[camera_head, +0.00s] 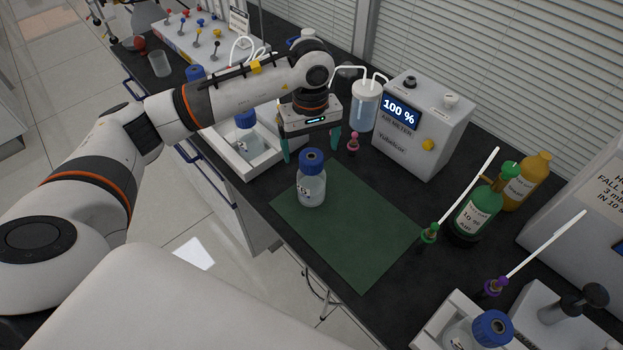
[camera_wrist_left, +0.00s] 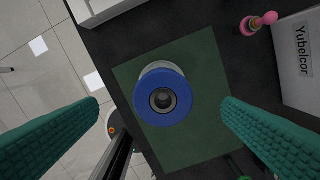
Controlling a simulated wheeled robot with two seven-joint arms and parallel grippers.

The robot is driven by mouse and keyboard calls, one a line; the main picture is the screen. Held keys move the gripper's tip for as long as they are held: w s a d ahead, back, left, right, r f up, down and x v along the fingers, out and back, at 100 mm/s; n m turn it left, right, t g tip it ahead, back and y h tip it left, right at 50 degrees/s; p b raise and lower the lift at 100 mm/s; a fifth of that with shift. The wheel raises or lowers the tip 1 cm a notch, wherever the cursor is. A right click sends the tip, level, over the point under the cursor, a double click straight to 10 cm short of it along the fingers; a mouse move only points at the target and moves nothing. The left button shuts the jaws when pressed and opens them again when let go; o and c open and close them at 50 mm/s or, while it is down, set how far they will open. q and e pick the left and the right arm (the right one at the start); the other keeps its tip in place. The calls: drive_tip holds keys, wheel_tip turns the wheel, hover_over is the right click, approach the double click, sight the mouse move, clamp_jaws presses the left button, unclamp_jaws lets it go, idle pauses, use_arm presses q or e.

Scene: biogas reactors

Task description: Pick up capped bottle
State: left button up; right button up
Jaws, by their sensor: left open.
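A clear bottle (camera_head: 311,190) with a blue cap stands upright on the green mat (camera_head: 350,245), near its back left corner. In the left wrist view its blue cap (camera_wrist_left: 140,95) is seen from above, with a dark round centre. My left gripper (camera_head: 310,156) points down above and just behind the bottle in the head view. Its teal fingers are wide apart and empty. In the left wrist view the cap shows between the two fingers (camera_wrist_left: 160,122), with a gap on each side. My right gripper is not in view.
A white tray with another blue-capped bottle (camera_head: 247,140) stands left of the mat. The air meter box (camera_head: 425,125), a pink stopper (camera_head: 353,142) and a green bottle (camera_head: 475,212) stand behind and right. Another blue-capped bottle (camera_head: 490,328) is at lower right. The mat's right part is clear.

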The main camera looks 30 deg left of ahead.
sight(310, 155)
use_arm(q)
wheel_tip(310, 155, down, 3)
drive_tip(key=shift+f+p, duration=0.1)
drive_tip(key=shift+p, duration=0.35)
wheel_tip(310, 155, down, 5)
drive_tip(key=p, duration=0.3)
drive_tip(key=shift+w, duration=0.15)
drive_tip(key=shift+f, duration=0.25)
drive_tip(key=c, duration=1.7)
drive_tip(key=shift+w+r, duration=0.1)
